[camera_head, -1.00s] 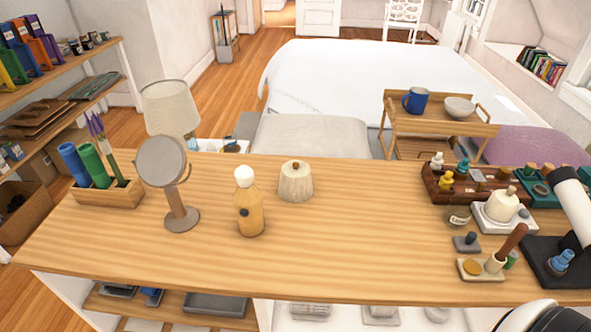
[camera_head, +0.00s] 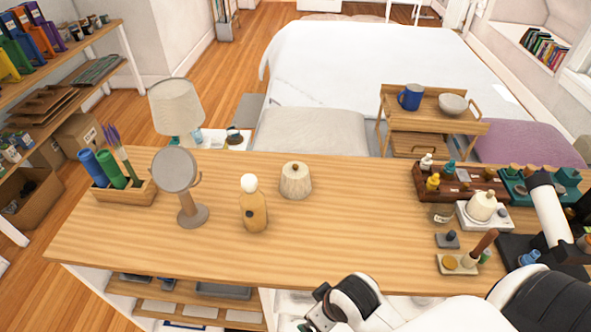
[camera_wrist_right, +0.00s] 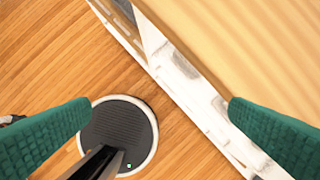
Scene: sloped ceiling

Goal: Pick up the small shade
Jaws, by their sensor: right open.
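The small shade (camera_head: 296,181) is a cream, ribbed, tapered piece with a small brown knob on top. It stands upright on the wooden counter (camera_head: 350,230), right of an amber bottle (camera_head: 253,208) with a pale round cap. My right gripper (camera_head: 318,312) is low at the counter's front edge, well in front of the shade and apart from it. In the right wrist view its green-padded fingers (camera_wrist_right: 160,108) are spread wide with nothing between them. The shade is not in that view. My left gripper is not in view.
A round mirror on a stand (camera_head: 176,172) and a pen holder (camera_head: 122,190) stand left on the counter. A dark tray of small bottles (camera_head: 462,190), a white scale (camera_head: 484,218) and small tools crowd the right. The counter's middle, right of the shade, is clear.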

